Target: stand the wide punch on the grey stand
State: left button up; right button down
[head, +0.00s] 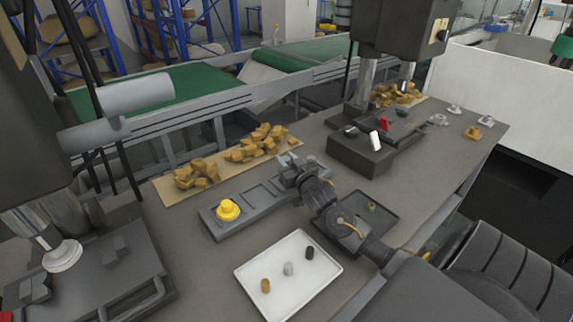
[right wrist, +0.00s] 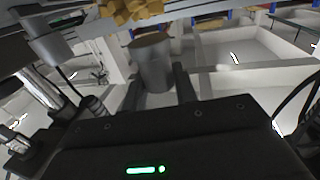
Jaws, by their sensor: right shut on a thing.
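The wide punch shows in the right wrist view as a thick grey cylinder (right wrist: 152,64) with a brownish top, between the fingers of my right gripper (right wrist: 158,88). In the head view my right gripper (head: 291,166) is shut at the far right end of a long grey stand (head: 243,207); the punch is hard to tell from the gripper there. The stand has square recesses and a yellow round piece (head: 228,209) on its left end. I cannot tell whether the punch touches the stand. My left gripper is not in view.
A white tray (head: 268,253) holds a brass, a silver and a black small cylinder. A dark tray (head: 385,225) with a small brass piece lies beside my right arm. Presses stand at left and back right. Brown chunks (head: 255,143) lie behind the stand.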

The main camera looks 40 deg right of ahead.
jog(key=shift+f, duration=0.85)
jog(key=shift+f, duration=0.15)
